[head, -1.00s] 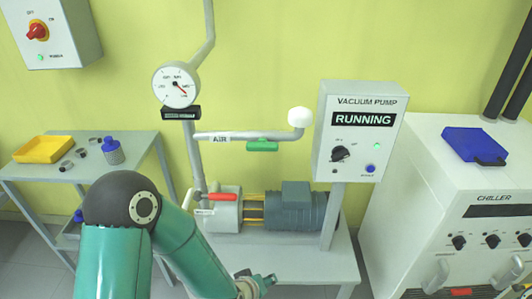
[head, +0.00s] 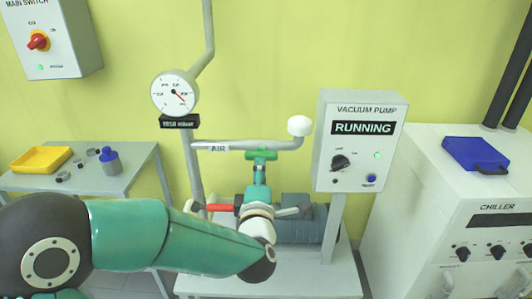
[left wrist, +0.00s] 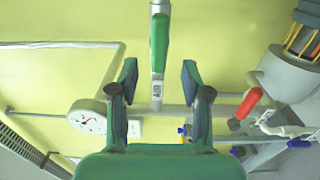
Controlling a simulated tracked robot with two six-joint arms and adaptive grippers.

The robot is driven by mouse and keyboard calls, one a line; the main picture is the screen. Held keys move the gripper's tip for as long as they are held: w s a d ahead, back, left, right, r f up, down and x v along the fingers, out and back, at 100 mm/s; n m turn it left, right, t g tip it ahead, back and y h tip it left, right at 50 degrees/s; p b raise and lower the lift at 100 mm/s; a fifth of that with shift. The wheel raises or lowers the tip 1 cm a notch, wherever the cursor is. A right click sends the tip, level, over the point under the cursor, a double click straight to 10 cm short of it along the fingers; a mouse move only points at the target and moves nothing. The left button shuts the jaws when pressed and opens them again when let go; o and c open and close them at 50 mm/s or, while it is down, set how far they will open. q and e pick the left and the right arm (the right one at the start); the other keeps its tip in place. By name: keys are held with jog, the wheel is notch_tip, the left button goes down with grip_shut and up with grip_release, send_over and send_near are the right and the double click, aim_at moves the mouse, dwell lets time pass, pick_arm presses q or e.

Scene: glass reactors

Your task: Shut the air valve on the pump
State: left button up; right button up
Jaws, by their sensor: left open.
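The air valve's green handle (head: 262,155) sits on the pale horizontal pipe marked AIR, above the pump (head: 325,222), and lies along the pipe. My left gripper (head: 259,173) is just in front of and below the handle and hides part of the pump. In the left wrist view the gripper (left wrist: 160,85) is open, with one finger on each side of the picture's middle. There the green handle (left wrist: 159,42) runs upright in line with the gap between the fingers; whether they touch it cannot be told. My right gripper is not in view.
A red lever (head: 222,207) is low by the pump, left of my wrist. The pump's control box (head: 362,100) reads RUNNING, to the right. A gauge (head: 175,93) is on the upright pipe. A white knob (head: 299,125) ends the AIR pipe. The chiller (head: 500,215) stands far right.

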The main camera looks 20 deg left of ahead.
aim_at(262, 156)
pick_arm(q)
jog(key=p+x, duration=0.1)
jog(key=x, duration=0.7)
jog(key=shift+w+f+p, duration=0.1)
jog(key=shift+p, duration=0.25)
